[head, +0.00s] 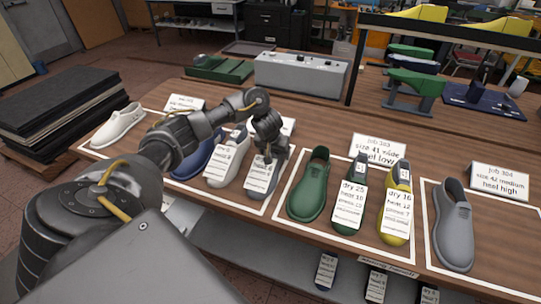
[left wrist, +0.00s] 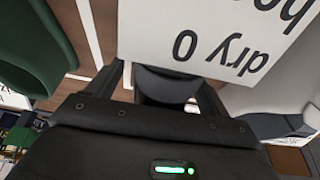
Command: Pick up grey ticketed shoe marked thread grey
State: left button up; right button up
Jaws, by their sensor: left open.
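A grey shoe (head: 254,192) with a white ticket (head: 263,172) stands in the left taped bay, at the right end of its row. My left gripper (head: 271,153) is over the ticketed end of this shoe. In the left wrist view, the open left gripper (left wrist: 163,82) has its fingers on either side of a dark grey part of the shoe (left wrist: 168,88). The ticket there (left wrist: 215,30) reads "dry 0" and covers much of the shoe. Whether the fingers touch the shoe, I cannot tell. My right gripper is not in view.
A white ticketed shoe (head: 232,177) stands close on the left, with a blue shoe beyond it. A green shoe (head: 308,190) stands to the right, also showing in the left wrist view (left wrist: 35,45). A plain grey shoe (head: 453,228) stands at far right. A grey control box (head: 300,75) sits behind.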

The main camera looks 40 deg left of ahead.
pick_arm(q)
jog(key=shift+c, duration=0.4)
jog(key=c, duration=1.5)
jog(key=shift+r, duration=0.15)
